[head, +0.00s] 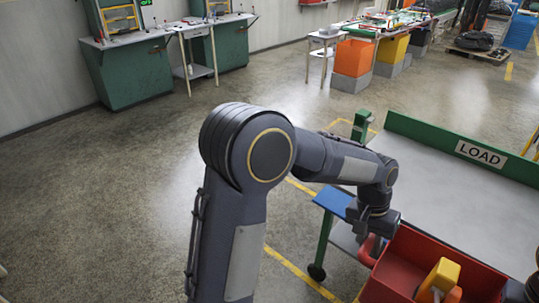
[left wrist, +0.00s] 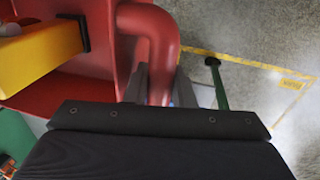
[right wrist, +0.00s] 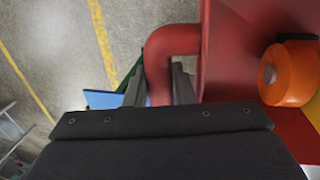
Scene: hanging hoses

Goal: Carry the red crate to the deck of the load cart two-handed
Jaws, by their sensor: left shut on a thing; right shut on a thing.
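The red crate (head: 388,277) is at the lower right of the head view, cut off by the bottom edge. A yellow thing (head: 445,272) lies in it, and an orange roll (right wrist: 290,72) shows in the right wrist view. My left gripper (left wrist: 160,90) is shut on the crate's red handle (left wrist: 152,35) on one end. My right gripper (right wrist: 160,88) is shut on the opposite handle (right wrist: 172,42). The load cart's grey deck (head: 450,195) lies behind the crate in the head view. Whether the crate touches the deck is hidden.
The cart's green board with a LOAD sign (head: 480,154) rises along the deck's far side. A blue panel (head: 333,201) and a caster (head: 317,272) are at its left end. Yellow lines mark the floor. Open floor lies left; green workbenches (head: 130,72) stand at the back wall.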

